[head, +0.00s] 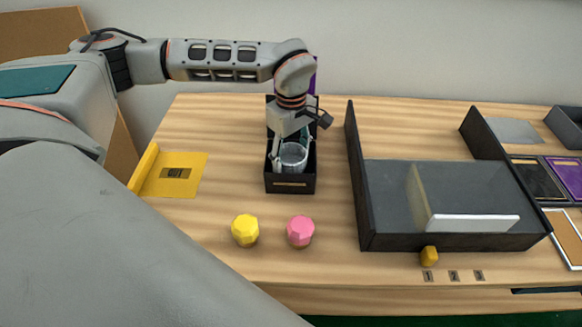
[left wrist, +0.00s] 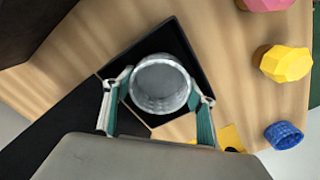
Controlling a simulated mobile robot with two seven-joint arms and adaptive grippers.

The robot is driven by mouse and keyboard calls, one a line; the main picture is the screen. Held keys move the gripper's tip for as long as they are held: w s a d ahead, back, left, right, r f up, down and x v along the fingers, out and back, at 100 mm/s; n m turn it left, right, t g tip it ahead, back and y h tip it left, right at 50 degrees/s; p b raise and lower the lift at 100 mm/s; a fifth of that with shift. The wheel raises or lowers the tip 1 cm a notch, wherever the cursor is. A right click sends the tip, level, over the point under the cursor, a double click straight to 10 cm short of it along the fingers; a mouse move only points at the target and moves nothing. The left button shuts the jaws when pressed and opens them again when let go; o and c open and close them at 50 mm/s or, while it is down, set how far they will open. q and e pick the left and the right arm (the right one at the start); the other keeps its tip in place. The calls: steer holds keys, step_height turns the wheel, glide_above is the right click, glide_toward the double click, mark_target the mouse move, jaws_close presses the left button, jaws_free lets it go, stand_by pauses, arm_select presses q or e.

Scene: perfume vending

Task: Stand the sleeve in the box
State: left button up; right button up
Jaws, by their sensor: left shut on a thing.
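The sleeve, a clear grey ribbed cylinder (head: 292,156), is upright within the outline of the open black box (head: 291,187). My left gripper (head: 290,148) reaches down from above and is shut on the sleeve, with a finger on either side. In the left wrist view the sleeve (left wrist: 161,83) sits between the fingertips (left wrist: 158,103), and the dark walls of the box (left wrist: 183,42) surround it. Whether its bottom touches the box floor is hidden. My right gripper is not in view.
A yellow stand (head: 190,183) is left of the box. Yellow (head: 245,230) and pink (head: 300,231) faceted caps stand in front. A dark tray (head: 385,241) with a clear panel is on the right. A blue ribbed piece (left wrist: 284,135) shows in the left wrist view.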

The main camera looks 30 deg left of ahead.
arm_select(q)
steer(key=shift+f, duration=2.1)
steer(key=shift+f, duration=0.2)
steer(key=o, duration=0.8)
steer(key=shift+r, duration=0.1)
step_height(320, 180, up, 12)
steer(key=shift+r, duration=0.1)
